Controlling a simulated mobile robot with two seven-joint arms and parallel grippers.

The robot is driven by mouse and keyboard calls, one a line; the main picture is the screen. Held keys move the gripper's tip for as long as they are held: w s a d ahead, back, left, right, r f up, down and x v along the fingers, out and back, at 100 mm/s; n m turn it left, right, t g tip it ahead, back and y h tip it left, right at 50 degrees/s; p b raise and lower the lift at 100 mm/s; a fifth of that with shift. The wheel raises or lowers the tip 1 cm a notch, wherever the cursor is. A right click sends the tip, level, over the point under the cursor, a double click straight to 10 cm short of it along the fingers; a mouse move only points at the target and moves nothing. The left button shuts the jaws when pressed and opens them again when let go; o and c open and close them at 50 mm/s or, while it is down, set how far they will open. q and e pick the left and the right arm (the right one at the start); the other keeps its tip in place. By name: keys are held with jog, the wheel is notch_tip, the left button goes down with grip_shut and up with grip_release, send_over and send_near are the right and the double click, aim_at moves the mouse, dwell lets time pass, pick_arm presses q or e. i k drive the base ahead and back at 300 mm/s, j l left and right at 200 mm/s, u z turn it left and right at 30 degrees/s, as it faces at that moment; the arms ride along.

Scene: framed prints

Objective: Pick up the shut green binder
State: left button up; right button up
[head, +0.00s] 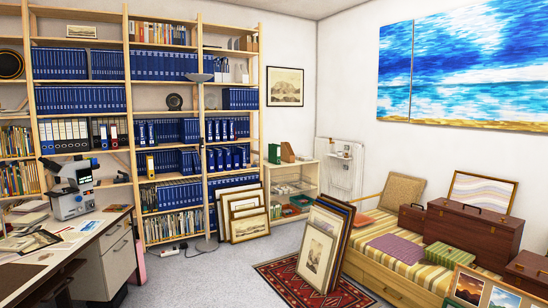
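A green binder (274,153) stands upright on top of the low pale shelf unit (292,173) at the back, right of the tall bookshelves. It looks shut, but it is small in the view. A brown file holder (287,151) stands just to its right. Neither of my grippers is in view, so nothing shows of what they hold.
Framed prints (243,216) lean against the shelves, and more frames (321,247) stand on the red rug (300,284). A cluttered desk (97,240) with a microscope (73,187) is at left. A cushioned bench (400,262) lines the right. Grey floor is clear between.

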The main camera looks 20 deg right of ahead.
aim_at(274, 150)
jog(key=i+l+z, duration=0.1)
jog(key=i+l, duration=0.2)
jog(key=i, duration=0.2)
jog(key=i+l+z, duration=0.15)
jog(key=i, duration=0.35)
jog(key=i+l+z, duration=0.1)
jog(key=i+l, duration=0.2)
jog(key=i, duration=0.25)
jog(key=i+u, duration=0.35)
jog(key=i, duration=0.95)
jog(key=i+z, duration=0.35)
jog(key=i, duration=0.3)
jog(key=i+z, duration=0.3)
jog(key=i, duration=0.35)
jog(key=i+l, duration=0.1)
jog(key=i, duration=1.25)
jog(key=i+u, duration=0.45)
jog(key=i, duration=0.9)
jog(key=i+l+z, duration=0.25)
jog(key=i, duration=0.35)
jog(key=i+z, duration=0.2)
jog(key=i, duration=0.4)
jog(key=i+l+u, duration=0.6)
jog(key=i+l, duration=0.15)
